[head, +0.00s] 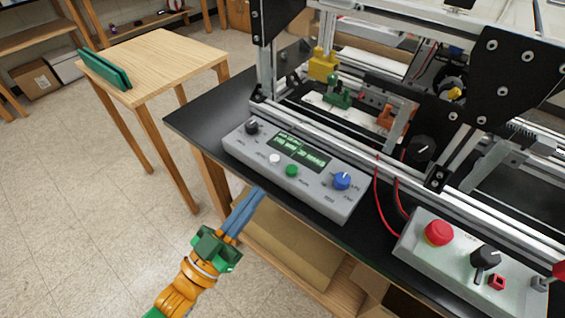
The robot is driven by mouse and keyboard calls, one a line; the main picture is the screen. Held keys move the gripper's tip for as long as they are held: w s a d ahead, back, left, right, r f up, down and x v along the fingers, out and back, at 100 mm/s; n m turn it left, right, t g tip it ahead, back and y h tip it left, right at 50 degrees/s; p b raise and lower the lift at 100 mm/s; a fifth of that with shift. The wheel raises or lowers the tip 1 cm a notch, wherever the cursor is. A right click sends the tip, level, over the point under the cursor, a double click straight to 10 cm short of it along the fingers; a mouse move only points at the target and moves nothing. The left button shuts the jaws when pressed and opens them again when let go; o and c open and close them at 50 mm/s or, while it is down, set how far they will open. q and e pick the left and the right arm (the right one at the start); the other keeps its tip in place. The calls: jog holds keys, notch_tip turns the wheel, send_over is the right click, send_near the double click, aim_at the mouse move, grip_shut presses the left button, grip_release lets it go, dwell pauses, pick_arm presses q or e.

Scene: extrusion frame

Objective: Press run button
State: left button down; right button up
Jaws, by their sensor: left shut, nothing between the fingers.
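A grey control box (328,201) lies near the front edge of the black table. It has a lit green display (300,152), a white button (274,159), a green button (291,171), a blue knob (341,181) and a black knob (252,127). The labels are too small to read surely, so I cannot tell which button is run. My left gripper (256,195) has blue fingers closed together, with nothing between them. Its tips are in front of the box's near edge, below the white and green buttons in the picture, apart from both. My right gripper is out of view.
A second grey box with a red mushroom button (439,232) and a black selector (486,258) sits at the right. The extrusion frame (350,160) rises behind the control box. Red cables (379,200) run between the boxes. A wooden side table (155,62) stands at the left.

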pick_arm(q)
notch_tip(320, 180, up, 4)
jog(key=f+p, duration=0.1)
jog(key=p, duration=0.2)
send_over(284, 179)
notch_tip(284, 179, down, 3)
jog(key=shift+f+b, duration=0.1)
jog(key=shift+b, duration=0.5)
jog(key=shift+a+f, duration=0.1)
jog(key=shift+f, duration=0.15)
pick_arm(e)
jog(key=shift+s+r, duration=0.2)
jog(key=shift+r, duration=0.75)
